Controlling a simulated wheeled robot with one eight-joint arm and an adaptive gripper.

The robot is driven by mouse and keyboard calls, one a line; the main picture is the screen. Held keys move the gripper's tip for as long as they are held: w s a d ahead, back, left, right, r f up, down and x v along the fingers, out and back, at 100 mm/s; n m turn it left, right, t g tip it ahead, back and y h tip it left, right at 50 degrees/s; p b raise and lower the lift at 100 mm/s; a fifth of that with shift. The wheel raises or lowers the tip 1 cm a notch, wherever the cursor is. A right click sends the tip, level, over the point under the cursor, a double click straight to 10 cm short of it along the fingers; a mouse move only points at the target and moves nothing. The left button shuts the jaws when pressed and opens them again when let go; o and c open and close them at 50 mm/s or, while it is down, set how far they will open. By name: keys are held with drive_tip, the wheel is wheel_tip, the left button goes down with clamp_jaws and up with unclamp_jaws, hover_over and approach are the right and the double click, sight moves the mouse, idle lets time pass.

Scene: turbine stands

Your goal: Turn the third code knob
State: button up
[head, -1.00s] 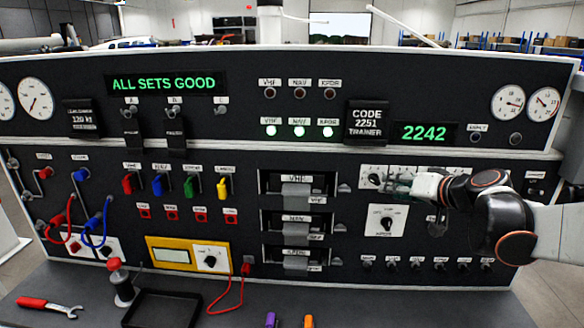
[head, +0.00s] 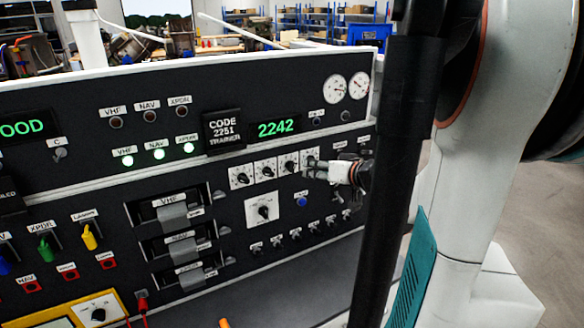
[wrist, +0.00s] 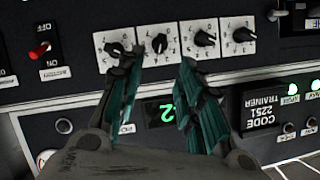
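The row of four-digit code dials sits on white plates under the green display (head: 276,128), which reads 2242. The third code knob (head: 289,165) is black and also shows in the wrist view (wrist: 160,43), where the panel appears upside down. My gripper (head: 312,168) is at the right end of the row, in front of the fourth knob, which it partly hides. In the wrist view my gripper (wrist: 159,66) has its teal fingers spread apart, with the third knob beyond the gap between the tips. No contact with the knob shows.
A card (head: 224,130) reads CODE 2251 TRAINER. A larger rotary knob (head: 264,211) and a row of small knobs (head: 295,234) lie below the dials. Red-guarded switch (wrist: 41,50) is beside the dials. My arm blocks the right of the head view.

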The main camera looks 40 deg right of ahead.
sight(294, 167)
drive_tip(key=b+x, duration=0.1)
drive_tip(key=x, duration=1)
clamp_jaws()
